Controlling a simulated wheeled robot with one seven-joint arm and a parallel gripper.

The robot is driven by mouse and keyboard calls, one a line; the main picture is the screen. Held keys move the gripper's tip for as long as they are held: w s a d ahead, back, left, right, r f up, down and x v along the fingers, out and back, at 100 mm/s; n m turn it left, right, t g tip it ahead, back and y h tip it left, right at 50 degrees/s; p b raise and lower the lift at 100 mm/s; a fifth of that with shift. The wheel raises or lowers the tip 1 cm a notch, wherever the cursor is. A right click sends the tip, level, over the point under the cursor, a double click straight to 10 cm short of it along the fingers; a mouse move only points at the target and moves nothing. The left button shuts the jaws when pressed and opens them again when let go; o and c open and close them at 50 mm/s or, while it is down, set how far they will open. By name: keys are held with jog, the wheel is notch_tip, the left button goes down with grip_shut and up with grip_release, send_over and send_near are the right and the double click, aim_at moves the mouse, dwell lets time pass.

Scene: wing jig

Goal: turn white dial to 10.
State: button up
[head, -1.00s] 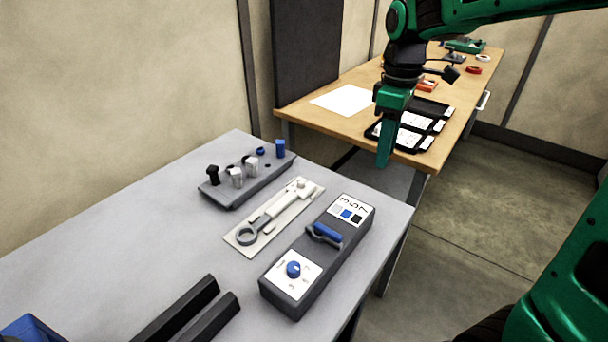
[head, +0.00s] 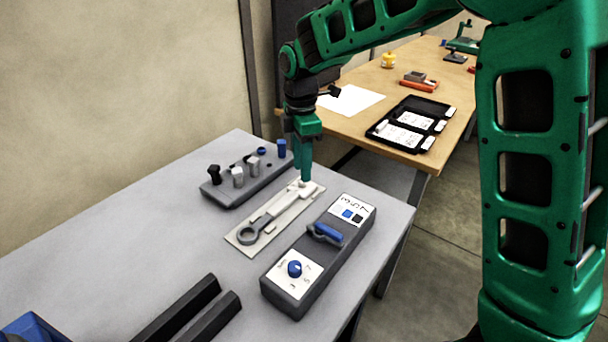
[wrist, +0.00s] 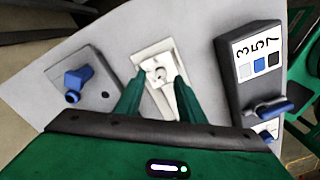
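A grey wrench-like tool (head: 266,225) with a ring at one end and a white handle lies in a pale tray (head: 242,244) on the grey table. The white dial (wrist: 160,74) appears to be the white end piece of this tool; its markings are too small to read. My gripper (head: 306,181) points down over that white end, hiding part of it in the head view. In the wrist view my gripper (wrist: 160,78) is open, its green fingers on either side of the white piece. I cannot tell whether they touch it.
A dark box (head: 278,298) with a blue dial (head: 294,269), a blue lever and a digit panel stands right of the tray. A grey block (head: 226,197) with several pegs stands on the left. Black rails (head: 180,312) lie in front. A wooden table (head: 365,129) stands behind.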

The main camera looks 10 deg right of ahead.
jog(key=shift+f, duration=1.7)
